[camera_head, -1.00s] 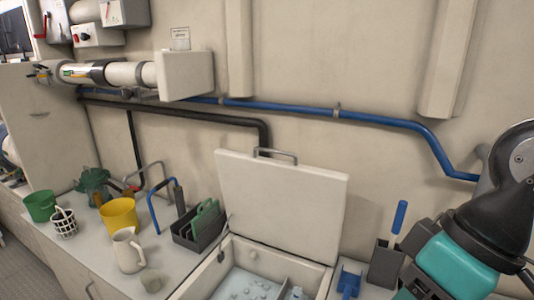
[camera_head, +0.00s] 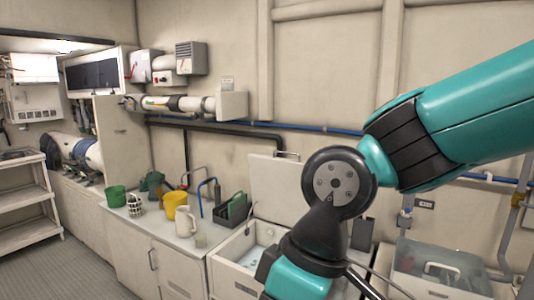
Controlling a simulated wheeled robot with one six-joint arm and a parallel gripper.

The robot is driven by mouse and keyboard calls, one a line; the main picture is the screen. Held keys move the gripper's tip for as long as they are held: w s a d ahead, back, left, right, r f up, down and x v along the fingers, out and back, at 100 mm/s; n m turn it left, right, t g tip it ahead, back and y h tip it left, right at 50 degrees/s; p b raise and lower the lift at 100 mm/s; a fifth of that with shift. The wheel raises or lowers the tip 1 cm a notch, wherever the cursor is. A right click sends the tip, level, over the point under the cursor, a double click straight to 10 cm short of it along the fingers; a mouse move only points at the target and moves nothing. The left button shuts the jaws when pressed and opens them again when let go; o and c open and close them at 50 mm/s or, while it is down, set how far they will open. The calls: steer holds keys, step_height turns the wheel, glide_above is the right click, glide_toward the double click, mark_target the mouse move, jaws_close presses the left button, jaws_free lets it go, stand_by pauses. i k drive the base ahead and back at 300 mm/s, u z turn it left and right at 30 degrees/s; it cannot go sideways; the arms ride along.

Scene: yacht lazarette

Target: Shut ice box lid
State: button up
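The ice box (camera_head: 228,276) is set at the counter's right end, with its top open and pale contents inside. Its white lid (camera_head: 273,196) stands raised and leans back near the wall, with a grey handle on its top edge. My teal and black arm crosses in front and hides the lid's right part and much of the box. My gripper is not in view, so I cannot see its fingers or whether it touches anything.
On the counter left of the box stand a white jug (camera_head: 185,221), a yellow bucket (camera_head: 174,204), a green bucket (camera_head: 116,196) and a dark caddy (camera_head: 232,211). A clear-topped bin (camera_head: 440,268) is at right. Open floor (camera_head: 60,270) lies at left.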

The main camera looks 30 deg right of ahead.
mark_target(278, 198)
steer(key=u, duration=0.6)
steer(key=i, duration=1.5)
steer(key=z, duration=0.45)
steer(key=i, duration=0.55)
steer(key=z, duration=0.75)
